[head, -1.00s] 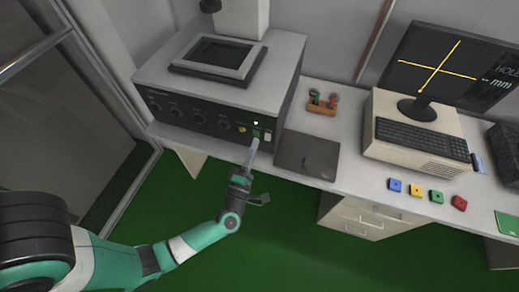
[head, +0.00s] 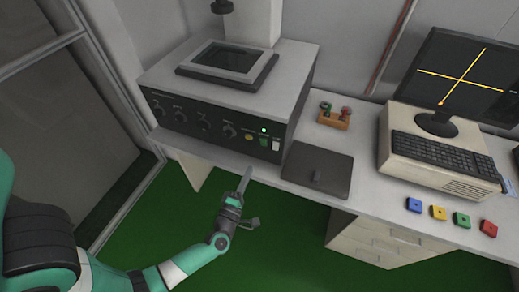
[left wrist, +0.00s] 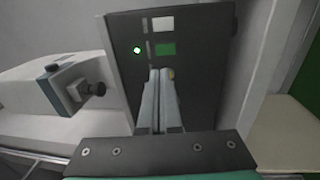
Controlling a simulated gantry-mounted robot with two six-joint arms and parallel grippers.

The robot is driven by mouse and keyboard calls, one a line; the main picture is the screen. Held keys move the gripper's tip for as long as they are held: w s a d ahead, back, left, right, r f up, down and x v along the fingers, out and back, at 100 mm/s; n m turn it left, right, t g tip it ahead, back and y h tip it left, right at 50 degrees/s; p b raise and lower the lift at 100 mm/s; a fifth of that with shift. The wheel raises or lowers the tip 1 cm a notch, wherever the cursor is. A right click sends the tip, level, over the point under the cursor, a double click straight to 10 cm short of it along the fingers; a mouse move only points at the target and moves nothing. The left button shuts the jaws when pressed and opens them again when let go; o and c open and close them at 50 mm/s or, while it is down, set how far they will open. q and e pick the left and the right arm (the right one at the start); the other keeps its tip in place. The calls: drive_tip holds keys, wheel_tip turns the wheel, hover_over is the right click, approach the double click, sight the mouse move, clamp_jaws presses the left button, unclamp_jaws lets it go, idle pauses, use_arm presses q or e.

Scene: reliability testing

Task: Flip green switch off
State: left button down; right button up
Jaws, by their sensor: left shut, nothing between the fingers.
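The green switch (head: 264,141) is on the right end of the dark front panel of the grey machine. A green light (head: 264,130) glows just above it, and a white switch (head: 276,145) sits to its right. My left gripper (head: 246,172) is shut and empty, in front of and below the panel, apart from the switch in the head view. In the left wrist view, the green switch (left wrist: 166,49) is just beyond the shut fingertips (left wrist: 161,72), near the lit green light (left wrist: 137,50) and the white switch (left wrist: 163,24). I cannot tell the switch's tilt. My right gripper is not in view.
A yellow button (head: 248,136) and several dark knobs line the panel left of the switch. A dark flat pad (head: 317,170) lies on the bench right of the machine. A monitor, a keyboard (head: 442,155) and several coloured blocks are further right.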

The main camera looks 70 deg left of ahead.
sight(263, 141)
use_arm(q)
drive_tip(key=b+x, duration=0.1)
drive_tip(key=x, duration=0.9)
drive_tip(key=shift+w+a+b, duration=0.2)
drive_tip(key=shift+a+b, duration=0.1)
drive_tip(key=shift+b, duration=0.1)
drive_tip(key=shift+r, duration=0.1)
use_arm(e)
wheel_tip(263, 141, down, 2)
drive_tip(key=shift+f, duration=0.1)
